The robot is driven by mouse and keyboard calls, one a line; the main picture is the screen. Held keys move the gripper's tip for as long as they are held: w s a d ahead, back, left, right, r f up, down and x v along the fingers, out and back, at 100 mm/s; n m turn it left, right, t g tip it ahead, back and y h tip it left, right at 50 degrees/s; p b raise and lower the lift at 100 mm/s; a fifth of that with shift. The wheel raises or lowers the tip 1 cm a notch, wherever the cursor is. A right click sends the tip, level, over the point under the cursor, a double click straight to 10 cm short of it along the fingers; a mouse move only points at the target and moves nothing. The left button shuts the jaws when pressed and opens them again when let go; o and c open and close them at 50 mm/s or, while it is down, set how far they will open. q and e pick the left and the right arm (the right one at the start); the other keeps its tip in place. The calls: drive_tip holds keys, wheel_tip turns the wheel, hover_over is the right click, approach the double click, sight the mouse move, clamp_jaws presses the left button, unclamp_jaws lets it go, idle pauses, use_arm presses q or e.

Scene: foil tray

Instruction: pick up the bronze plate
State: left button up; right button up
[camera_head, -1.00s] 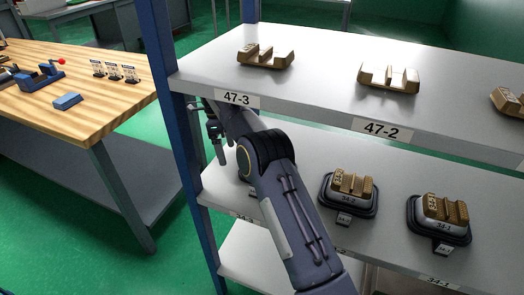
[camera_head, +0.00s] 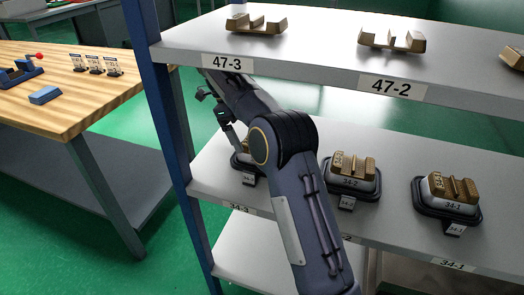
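Several notched bronze pieces stand on the shelf unit. On the upper shelf, one bronze piece (camera_head: 257,25) is above label 47-3 and another (camera_head: 392,40) above 47-2. On the lower shelf, bronze pieces sit on dark bases at 34-2 (camera_head: 352,165) and 34-1 (camera_head: 454,188). A further one at 34-3 (camera_head: 243,146) is largely hidden behind my arm. My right gripper (camera_head: 229,128) points down beside or above the 34-3 piece, under the upper shelf. Its fingers are small and partly hidden, so contact and opening are unclear. My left gripper is not seen.
The upper shelf (camera_head: 310,52) hangs over my forearm. A blue post (camera_head: 160,100) stands close left of the gripper. A wooden table (camera_head: 70,110) with a blue block (camera_head: 44,95) and small labelled stands is at the left. Green floor lies between.

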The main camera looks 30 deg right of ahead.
drive_tip(key=s+d+b, duration=0.1)
drive_tip(key=s+d+f+b, duration=0.1)
drive_tip(key=s+d, duration=0.1)
drive_tip(key=shift+s+f+b, duration=0.1)
drive_tip(key=shift+s+b, duration=0.2)
drive_tip(key=c, duration=1.4)
drive_tip(key=shift+c, duration=0.2)
drive_tip(key=shift+r, duration=0.2)
